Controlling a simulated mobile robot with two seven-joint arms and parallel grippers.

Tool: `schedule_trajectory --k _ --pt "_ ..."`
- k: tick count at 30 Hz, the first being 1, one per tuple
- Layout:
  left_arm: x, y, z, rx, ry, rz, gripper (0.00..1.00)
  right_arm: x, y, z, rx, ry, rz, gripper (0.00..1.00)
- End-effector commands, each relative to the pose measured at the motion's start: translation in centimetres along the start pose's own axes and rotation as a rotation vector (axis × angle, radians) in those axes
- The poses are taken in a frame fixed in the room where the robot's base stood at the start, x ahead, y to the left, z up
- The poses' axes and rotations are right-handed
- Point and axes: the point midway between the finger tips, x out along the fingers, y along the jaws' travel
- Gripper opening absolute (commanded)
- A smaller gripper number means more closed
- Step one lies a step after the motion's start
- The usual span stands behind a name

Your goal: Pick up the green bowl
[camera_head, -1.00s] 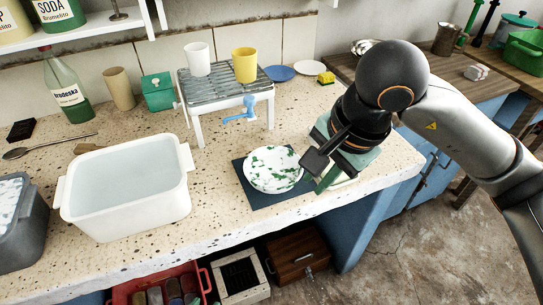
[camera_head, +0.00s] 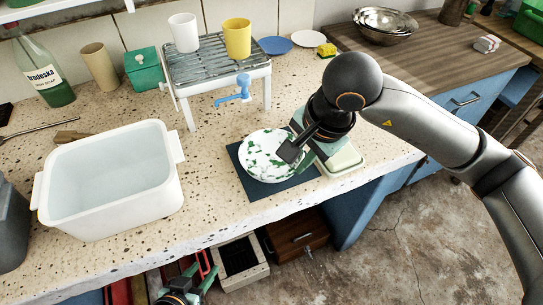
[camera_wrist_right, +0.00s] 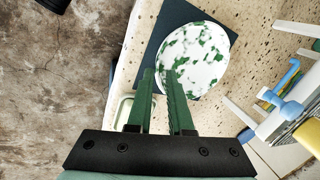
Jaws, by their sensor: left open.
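A round white dish with green blotches (camera_head: 262,158) lies on a dark blue mat on the counter; it looks like the green bowl. It also shows in the right wrist view (camera_wrist_right: 200,58). My right gripper (camera_head: 290,152) is at the dish's right edge. In the wrist view its two green fingers (camera_wrist_right: 160,75) are apart, one beside the rim and one overlapping the dish. I cannot tell whether they touch it. My left gripper (camera_head: 202,270) is open and empty at the bottom, in front of and below the counter edge.
A large white basin (camera_head: 110,185) stands to the left of the dish. Behind is a small rack (camera_head: 215,70) with white and yellow cups and a blue tap. A pale green tray (camera_head: 345,160) lies under my right gripper. The counter's front edge is close.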

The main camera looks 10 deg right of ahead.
Motion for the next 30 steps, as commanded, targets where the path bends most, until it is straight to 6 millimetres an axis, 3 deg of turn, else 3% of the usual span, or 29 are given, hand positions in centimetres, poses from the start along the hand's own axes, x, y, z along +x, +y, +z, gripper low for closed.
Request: schedule_trajectory --k 6,9,17,22,30 --pt "0.2 0.0 0.2 0.0 0.0 0.0 0.48 3.5 0.3 0.1 0.001 -0.003 0.005 0.19" --pt "0.2 0.0 0.2 0.0 0.0 0.0 0.48 4.3 0.2 0.1 0.001 -0.002 0.002 0.19" --pt "0.1 -0.1 0.1 0.0 0.001 -0.001 0.48 4.5 0.2 0.1 -0.001 -0.001 0.002 0.19" --pt "0.1 -0.1 0.1 0.0 0.001 -0.001 0.48 4.5 0.2 0.1 0.0 -0.001 0.001 0.0" --pt "0.1 -0.1 0.2 0.0 0.0 -0.001 0.48 4.5 0.2 0.1 0.0 -0.001 0.001 0.0"
